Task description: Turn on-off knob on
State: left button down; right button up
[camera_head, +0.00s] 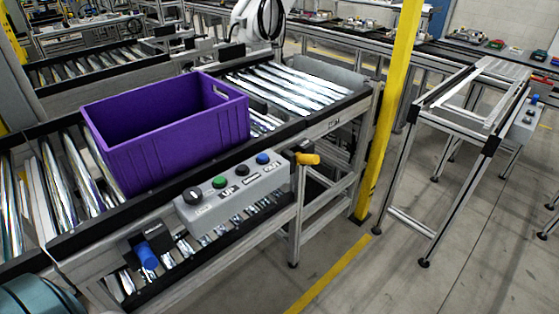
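The grey control box (235,197) is mounted on the near side of the roller conveyor. A black round knob (193,195) sits at the left end of its top face. To its right, in a row, are a green button (220,182), a black button (242,171) and a blue button (263,158). The labels are too small to read. I cannot make out which way the knob points. Neither of my grippers is in view, and nothing touches the knob.
A purple crate (190,140) stands on the conveyor rollers behind the box. A blue cylindrical part (147,255) sticks out at the box's lower left. A yellow part (307,159) is at its right. A yellow post (391,110) stands farther right, with open floor (340,285) in front.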

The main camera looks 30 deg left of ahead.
aim_at(192, 196)
jog(key=u, duration=1.5)
